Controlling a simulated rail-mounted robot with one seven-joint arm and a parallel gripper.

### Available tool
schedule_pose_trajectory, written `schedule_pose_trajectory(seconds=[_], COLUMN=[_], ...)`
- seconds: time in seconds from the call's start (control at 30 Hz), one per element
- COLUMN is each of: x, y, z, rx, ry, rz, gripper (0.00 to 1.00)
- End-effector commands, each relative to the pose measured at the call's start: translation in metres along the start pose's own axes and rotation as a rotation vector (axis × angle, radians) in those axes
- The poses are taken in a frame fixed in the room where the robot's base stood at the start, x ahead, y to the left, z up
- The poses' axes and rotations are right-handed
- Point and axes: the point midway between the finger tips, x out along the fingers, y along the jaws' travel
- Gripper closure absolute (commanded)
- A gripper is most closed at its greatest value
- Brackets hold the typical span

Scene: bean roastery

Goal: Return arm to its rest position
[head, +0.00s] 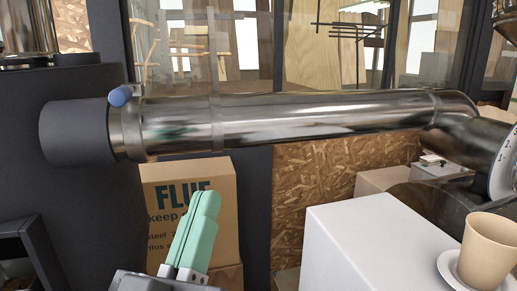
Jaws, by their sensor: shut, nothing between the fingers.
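My gripper (205,205) shows at the bottom of the head view, left of the middle. Its pale green fingers point up and lie together, shut with nothing between them. The grey gripper body shows below them at the picture's lower edge. The fingers stand in front of a cardboard box (155,183) marked "FLUE" and hide part of its front. The rest of my arm is out of the picture.
A shiny metal duct (290,122) with a blue-knobbed handle (122,96) runs across above my gripper. A dark machine body (90,210) stands at left. At right, a white block (370,240) stands near a tan cup (487,250) on a saucer (450,270).

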Motion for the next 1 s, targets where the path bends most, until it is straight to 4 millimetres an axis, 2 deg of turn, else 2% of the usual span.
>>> schedule_pose_trajectory(seconds=[0.03, 0.23, 0.27, 0.3, 0.47, 0.57, 0.8, 0.9, 1.0], x=[-0.002, -0.024, -0.021, -0.005, 0.027, 0.050, 0.115, 0.136, 0.150], y=[0.018, 0.075, 0.082, 0.085, 0.100, 0.111, 0.144, 0.155, 0.162], z=[0.006, 0.005, -0.006, -0.028, -0.076, -0.110, -0.209, -0.240, -0.261], rx=[0.078, 0.414, 0.446, 0.442, 0.442, 0.444, 0.450, 0.453, 0.454], ry=[0.006, 0.067, 0.076, 0.074, 0.072, 0.071, 0.069, 0.069, 0.068], rz=[-0.014, -0.120, -0.135, -0.138, -0.139, -0.141, -0.145, -0.146, -0.147], gripper=[1.00, 1.00, 1.00, 1.00, 1.00, 1.00, 1.00, 1.00, 1.00])
